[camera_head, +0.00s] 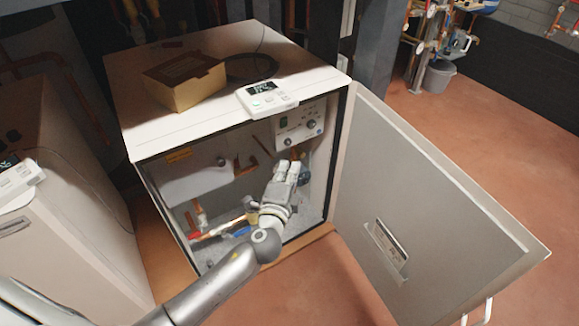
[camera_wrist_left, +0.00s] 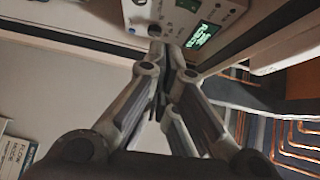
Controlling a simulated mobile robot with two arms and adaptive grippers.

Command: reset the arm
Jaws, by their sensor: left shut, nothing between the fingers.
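My left arm comes in from the lower left in the head view. Its gripper (camera_head: 288,170) is at the front opening of the open heat pump cabinet (camera_head: 135,95), in front of the lower interior. In the left wrist view the gripper fingers (camera_wrist_left: 165,65) are closed together with nothing between them. A control panel with knobs (camera_head: 300,123) is inside the cabinet, above the gripper; a panel with a lit green display (camera_wrist_left: 203,40) shows beyond the fingertips in the wrist view. My right gripper is not in view.
The cabinet door (camera_head: 430,200) stands wide open to the right of my arm. A cardboard box (camera_head: 185,82) and a display unit (camera_head: 266,97) are on the cabinet top. Another cabinet (camera_head: 60,210) stands at the left.

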